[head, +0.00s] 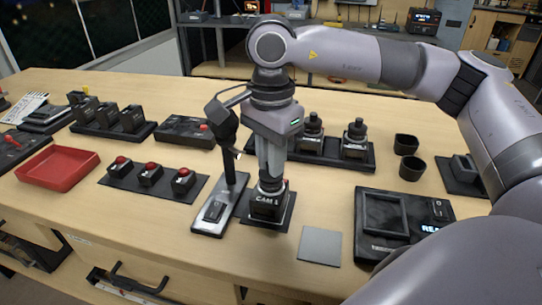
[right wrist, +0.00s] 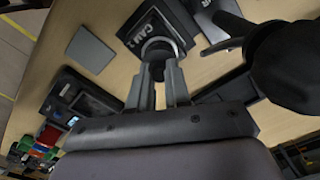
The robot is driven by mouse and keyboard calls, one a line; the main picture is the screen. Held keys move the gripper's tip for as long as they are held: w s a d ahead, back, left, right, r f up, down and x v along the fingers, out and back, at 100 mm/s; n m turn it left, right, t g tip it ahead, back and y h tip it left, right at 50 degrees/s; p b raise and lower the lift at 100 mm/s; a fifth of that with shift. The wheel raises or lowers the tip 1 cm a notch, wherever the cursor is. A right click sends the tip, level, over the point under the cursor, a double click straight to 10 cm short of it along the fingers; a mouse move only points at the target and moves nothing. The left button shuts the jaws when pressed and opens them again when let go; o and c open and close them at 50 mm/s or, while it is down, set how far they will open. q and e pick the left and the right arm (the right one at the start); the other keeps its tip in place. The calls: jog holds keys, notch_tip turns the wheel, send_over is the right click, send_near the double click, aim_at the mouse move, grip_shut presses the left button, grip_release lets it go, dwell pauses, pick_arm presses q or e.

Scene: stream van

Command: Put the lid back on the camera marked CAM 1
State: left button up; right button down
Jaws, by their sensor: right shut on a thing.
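My left gripper is not in view.
A black upright stand (head: 229,150) on a pale switch plate (head: 207,229) is close left of the gripper. Two similar cameras (head: 355,140) stand on a tray behind. A grey square plate (head: 320,245) and a dark device with a screen (head: 385,250) lie right. A red tray (head: 58,168) is left.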

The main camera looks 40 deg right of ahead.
jog(key=shift+f+b, duration=0.2)
jog(key=shift+b, duration=0.2)
dwell(0.8)
jog(key=c, duration=0.5)
grip_release()
jog(key=shift+r, duration=0.15)
jog(key=shift+r+p, duration=2.4)
jog(key=shift+r, duration=1)
